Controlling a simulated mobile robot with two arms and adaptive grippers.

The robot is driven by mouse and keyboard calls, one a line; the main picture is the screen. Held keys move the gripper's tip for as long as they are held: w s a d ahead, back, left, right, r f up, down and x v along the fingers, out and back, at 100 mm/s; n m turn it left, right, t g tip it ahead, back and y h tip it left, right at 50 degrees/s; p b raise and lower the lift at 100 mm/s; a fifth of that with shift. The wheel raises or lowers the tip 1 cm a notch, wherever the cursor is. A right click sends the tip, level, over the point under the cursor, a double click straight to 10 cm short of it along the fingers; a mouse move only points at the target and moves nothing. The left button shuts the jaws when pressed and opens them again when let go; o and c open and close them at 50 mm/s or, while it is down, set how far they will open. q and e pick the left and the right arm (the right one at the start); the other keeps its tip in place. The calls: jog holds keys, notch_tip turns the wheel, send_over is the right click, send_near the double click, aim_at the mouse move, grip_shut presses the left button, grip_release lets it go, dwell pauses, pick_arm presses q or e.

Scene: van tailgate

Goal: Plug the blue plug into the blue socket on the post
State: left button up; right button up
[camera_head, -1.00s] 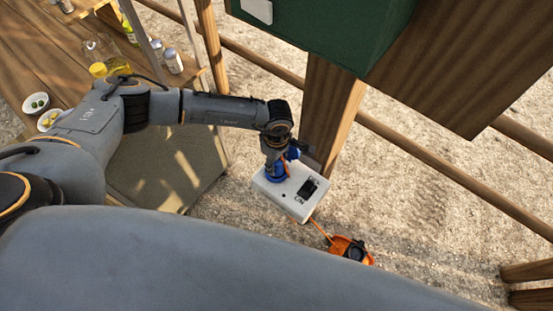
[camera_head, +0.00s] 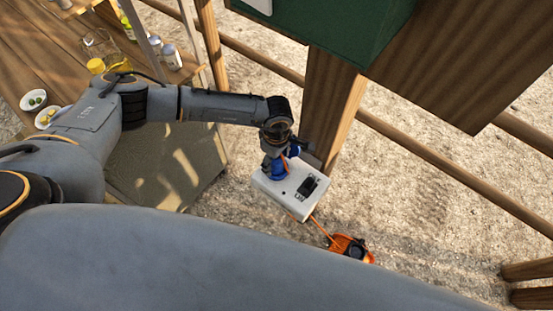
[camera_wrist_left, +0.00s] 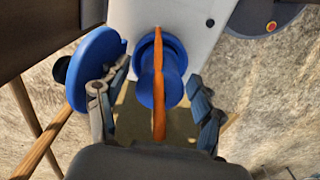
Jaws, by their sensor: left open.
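The blue plug (camera_wrist_left: 146,90), with its orange cable, points into the round blue socket (camera_wrist_left: 143,48) in the left wrist view. It appears to sit in the socket, but the cable and plug body hide how deep. The socket's blue round lid (camera_wrist_left: 92,68) stands open at the left. My left gripper (camera_wrist_left: 153,98) is open, one finger on each side of the plug, with gaps visible. In the head view my left gripper (camera_head: 274,155) is above the blue fitting on the white socket box (camera_head: 286,197). My right gripper is not in view.
The box is by a wooden post (camera_head: 331,110) under a green cabinet (camera_head: 330,28). An orange cable hangs to an orange reel (camera_head: 347,246) on the gravel. A wooden table with bowls and jars stands at the left. Wooden rails cross at the right.

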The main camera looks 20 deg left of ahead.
pick_arm(q)
notch_tip(320, 180, up, 12)
jog(key=shift+f, duration=0.2)
dwell(0.5)
